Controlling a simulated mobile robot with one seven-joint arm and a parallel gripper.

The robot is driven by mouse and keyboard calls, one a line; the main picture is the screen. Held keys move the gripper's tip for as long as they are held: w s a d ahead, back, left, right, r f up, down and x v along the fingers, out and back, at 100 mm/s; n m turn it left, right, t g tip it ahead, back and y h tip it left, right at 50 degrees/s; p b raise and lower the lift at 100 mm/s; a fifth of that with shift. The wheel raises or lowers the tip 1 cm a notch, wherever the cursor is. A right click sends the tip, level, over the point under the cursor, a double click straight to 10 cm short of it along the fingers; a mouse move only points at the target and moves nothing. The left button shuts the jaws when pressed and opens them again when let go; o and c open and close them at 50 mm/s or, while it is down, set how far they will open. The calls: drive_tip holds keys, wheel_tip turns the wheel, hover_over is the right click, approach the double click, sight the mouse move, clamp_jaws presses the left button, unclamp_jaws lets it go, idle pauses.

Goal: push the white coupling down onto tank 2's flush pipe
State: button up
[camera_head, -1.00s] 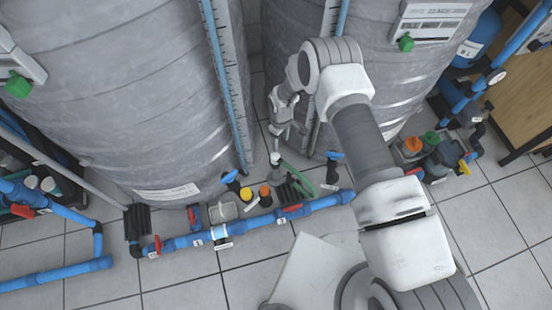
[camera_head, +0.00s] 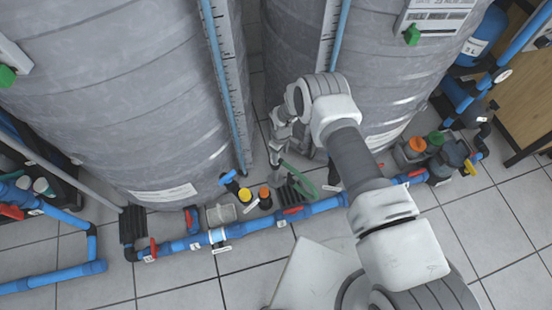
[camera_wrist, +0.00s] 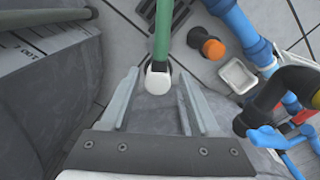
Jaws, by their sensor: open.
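The white coupling (camera_wrist: 158,80) sits at the end of a green hose (camera_wrist: 162,36), between the fingertips of my gripper (camera_wrist: 157,74) in the wrist view. The fingers stand apart, with a gap visible on both sides of the coupling. In the head view my gripper (camera_head: 277,153) is low between two large grey tanks, the left tank (camera_head: 125,95) and the right tank (camera_head: 385,60). The green hose (camera_head: 298,180) curves over the floor beside it. I cannot tell which is tank 2. The flush pipe below the coupling is not clearly visible, so I cannot tell how they meet.
A blue pipe run (camera_head: 255,224) with red-handled valves crosses in front of the tanks. In the wrist view, a black elbow (camera_wrist: 265,102) with a blue handle (camera_wrist: 275,137) is close on the right. An orange-capped bottle (camera_wrist: 212,48) and white tray (camera_wrist: 238,76) stand beyond.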

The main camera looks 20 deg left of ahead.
sight(281, 160)
wheel_tip(281, 160, down, 5)
drive_tip(key=shift+d+f+b, duration=0.1)
drive_tip(key=shift+d+b, duration=0.05)
drive_tip(key=shift+b, duration=1.05)
clamp_jaws()
